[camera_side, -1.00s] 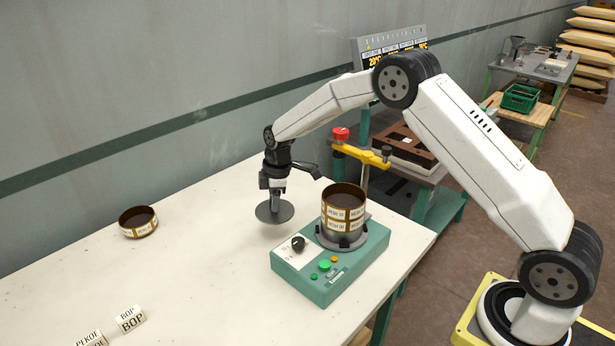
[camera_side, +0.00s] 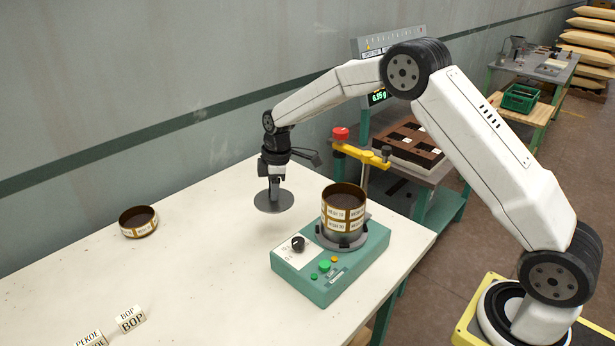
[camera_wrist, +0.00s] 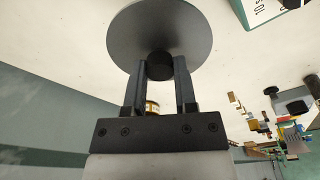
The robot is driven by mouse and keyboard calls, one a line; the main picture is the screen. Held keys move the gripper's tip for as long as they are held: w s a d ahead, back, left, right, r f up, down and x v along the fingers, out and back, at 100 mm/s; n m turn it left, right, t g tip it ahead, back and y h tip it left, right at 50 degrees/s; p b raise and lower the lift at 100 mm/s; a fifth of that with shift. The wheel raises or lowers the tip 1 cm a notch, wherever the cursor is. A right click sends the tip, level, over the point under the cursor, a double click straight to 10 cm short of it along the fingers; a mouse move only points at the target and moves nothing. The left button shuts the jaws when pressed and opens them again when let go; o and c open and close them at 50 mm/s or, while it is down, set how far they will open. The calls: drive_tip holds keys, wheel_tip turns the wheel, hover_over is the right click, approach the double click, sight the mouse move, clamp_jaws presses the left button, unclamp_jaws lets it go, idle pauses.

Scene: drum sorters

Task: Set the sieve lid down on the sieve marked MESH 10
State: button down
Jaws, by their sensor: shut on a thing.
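The sieve lid (camera_side: 274,204) is a flat grey disc; in the wrist view the lid (camera_wrist: 160,25) shows with a black knob. My gripper (camera_side: 273,182) is shut on that knob and holds the lid roughly level above the table; in the wrist view my gripper (camera_wrist: 160,70) has a finger on each side of the knob. A stack of sieves (camera_side: 344,208) with brown rims and white labels stands upright on the green shaker, right of the lid. The labels seem to read MESH, with numbers too small to be sure of. Its open top is uncovered.
The green shaker base (camera_side: 325,284) has buttons and a black knob. A red knob (camera_side: 340,134) and yellow arm (camera_side: 362,154) stand behind the stack. A single round sieve (camera_side: 138,222) lies at left. BOP and PEKOE signs (camera_side: 130,319) stand in front. The table's middle is clear.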

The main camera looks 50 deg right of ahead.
wheel_tip(320, 180, up, 20)
drive_tip(key=s+d, duration=0.3)
drive_tip(key=s, duration=0.5)
drive_tip(key=s+d, duration=0.4)
drive_tip(key=s, duration=0.4)
drive_tip(key=shift+s+a+f, duration=0.1)
drive_tip(key=shift+a+f, duration=0.05)
drive_tip(key=shift+f, duration=1.15)
drive_tip(key=shift+s+a+f, duration=0.1)
drive_tip(key=shift+f, duration=1.2)
drive_tip(key=shift+f, duration=0.2)
drive_tip(key=shift+f, duration=2.65)
drive_tip(key=shift+f, duration=0.9)
drive_tip(key=shift+r, duration=0.55)
